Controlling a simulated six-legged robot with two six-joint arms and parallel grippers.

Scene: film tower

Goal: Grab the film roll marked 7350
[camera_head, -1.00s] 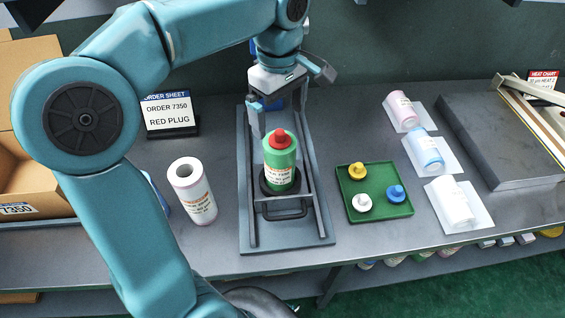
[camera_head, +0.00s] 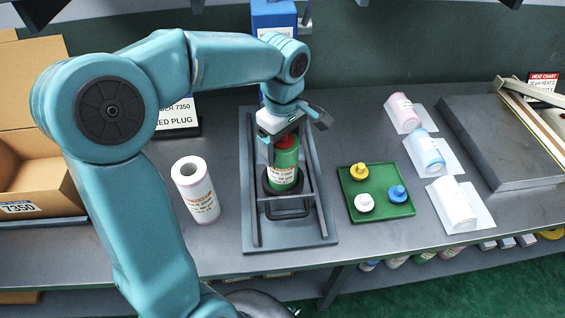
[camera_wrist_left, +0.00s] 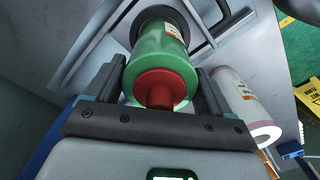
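A green film roll (camera_head: 283,172) with a red plug on top stands upright in a grey metal fixture (camera_head: 248,225). Its white label is small, and I cannot surely read the number. My left gripper (camera_head: 284,143) is over the top of this roll. In the left wrist view, the green roll (camera_wrist_left: 158,52) and its red plug (camera_wrist_left: 160,88) sit between the two open fingers (camera_wrist_left: 160,80), with a small gap visible on each side. The order sheet (camera_head: 178,115) behind my arm reads 7350 and red plug. My right gripper is out of view.
A pinkish-white roll (camera_head: 195,190) stands left of the fixture. A green tray (camera_head: 380,208) with yellow, white and blue plugs is to the right. Several wrapped rolls lie farther right beside a grey plate (camera_head: 495,140). A cardboard box (camera_head: 45,185) labelled 7350 is at left.

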